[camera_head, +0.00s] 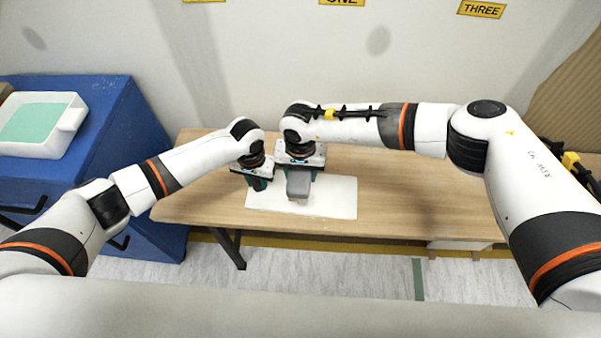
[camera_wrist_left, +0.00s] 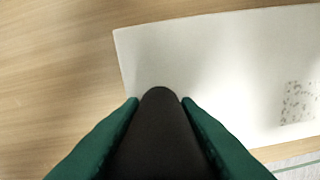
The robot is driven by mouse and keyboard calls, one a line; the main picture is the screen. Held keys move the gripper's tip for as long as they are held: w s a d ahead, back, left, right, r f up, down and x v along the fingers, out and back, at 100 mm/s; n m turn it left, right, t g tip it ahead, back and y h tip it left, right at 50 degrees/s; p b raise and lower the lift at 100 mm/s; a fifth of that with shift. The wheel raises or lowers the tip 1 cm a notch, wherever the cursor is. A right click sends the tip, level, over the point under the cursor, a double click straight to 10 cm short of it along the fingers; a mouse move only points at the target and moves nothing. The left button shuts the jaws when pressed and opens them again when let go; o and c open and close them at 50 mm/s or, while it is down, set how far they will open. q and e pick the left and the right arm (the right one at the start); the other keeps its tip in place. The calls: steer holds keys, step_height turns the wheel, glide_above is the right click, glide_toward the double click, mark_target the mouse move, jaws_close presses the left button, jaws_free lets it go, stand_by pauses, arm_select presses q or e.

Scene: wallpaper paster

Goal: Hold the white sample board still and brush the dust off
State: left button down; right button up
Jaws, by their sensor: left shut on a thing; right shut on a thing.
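The white sample board (camera_head: 335,197) lies flat on the wooden table; its left end shows in the left wrist view (camera_wrist_left: 215,60). A patch of grey dust specks (camera_wrist_left: 300,102) is on the board at that view's right side. My left gripper (camera_head: 258,184) is over the board's left end, its green fingers shut on a dark, rounded object (camera_wrist_left: 158,135) that hides part of the board. I cannot tell whether this object touches the board. My right gripper (camera_head: 299,172) is shut on a grey block-like brush (camera_head: 299,186) over the board's left-middle part. Its underside is hidden.
The wooden table (camera_head: 420,205) is clear to the right of the board. A blue cabinet (camera_head: 110,140) stands at the left, with a white tray (camera_head: 70,118) with a green inside on it. The wall is behind the table. My two grippers are close together.

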steer(key=c, duration=0.3)
arm_select(q)
steer(key=c, duration=1)
jaws_free()
arm_select(e)
steer(key=shift+c, duration=0.2)
arm_select(q)
step_height(320, 180, up, 12)
